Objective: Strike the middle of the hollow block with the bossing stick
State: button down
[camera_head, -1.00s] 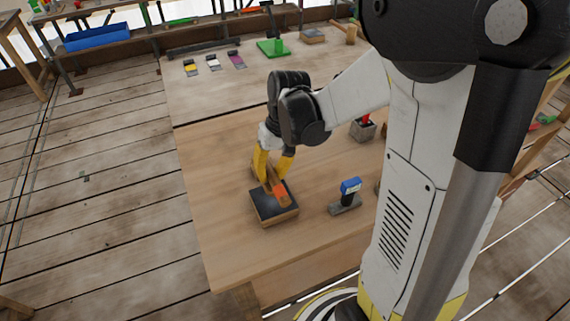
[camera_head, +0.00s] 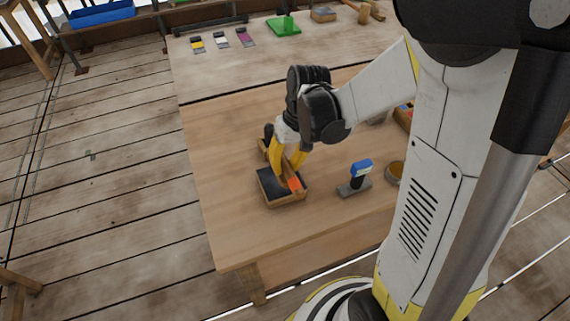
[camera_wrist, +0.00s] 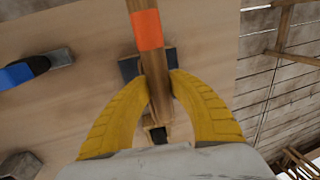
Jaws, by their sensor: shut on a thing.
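My gripper (camera_head: 286,170) is shut on the bossing stick, a wooden stick with an orange band (camera_head: 295,184). The hollow block (camera_head: 287,203) is a squat wooden block with a dark top, near the left part of the table. The stick lies across above the block, its orange part toward the block's right side; I cannot tell if they touch. In the wrist view the stick (camera_wrist: 153,75) runs upward between my yellow fingers (camera_wrist: 157,84), and dark parts of the block (camera_wrist: 128,68) show behind it on both sides. The stick hides the block's middle there.
A blue-topped tool on a grey base (camera_head: 355,185) stands right of the block on the wooden table (camera_head: 235,230). A round brown dish (camera_head: 394,172) is beside my arm. Colored swatches (camera_head: 220,42) and a green stand (camera_head: 284,25) are farther back. The table's front left is clear.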

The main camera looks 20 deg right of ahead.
jog(key=shift+f, duration=0.1)
notch_tip(320, 180, down, 4)
jog(key=b, duration=0.3)
jog(key=shift+b, duration=0.4)
jog(key=shift+r, duration=0.25)
notch_tip(320, 180, up, 4)
jog(key=p, duration=0.3)
jog(key=shift+r+p, duration=0.1)
jog(key=shift+p, duration=0.2)
